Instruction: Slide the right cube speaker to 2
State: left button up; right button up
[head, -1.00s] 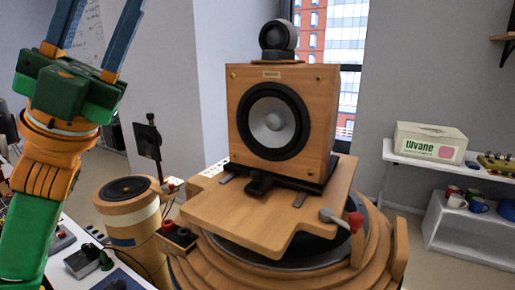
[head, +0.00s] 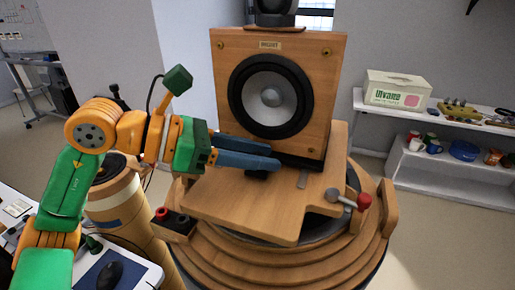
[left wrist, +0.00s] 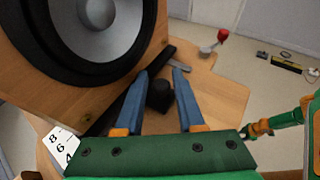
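The wooden cube speaker (head: 312,50) with a black-ringed cone stands on a wooden platform (head: 245,210). In the left wrist view the speaker (left wrist: 145,20) fills the upper left. A black knob (left wrist: 160,96) sits at the foot of the speaker's front. My left gripper (head: 276,156) is open in front of the speaker's base. In the left wrist view its blue fingers (left wrist: 161,73) lie on either side of the knob; contact cannot be told. A white scale (left wrist: 62,147) shows 8, 6 and 4 at lower left. My right gripper is not seen.
A lever with a red knob (head: 363,202) sticks out at the platform's right. Red and black terminals (head: 172,215) are at its left. The platform rests on a stepped round wooden base (head: 290,265). A shelf with a white box (head: 397,91) stands at the right.

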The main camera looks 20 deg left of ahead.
pick_arm(q)
jog(key=shift+s, duration=0.1)
grip_shut()
dwell(1.2)
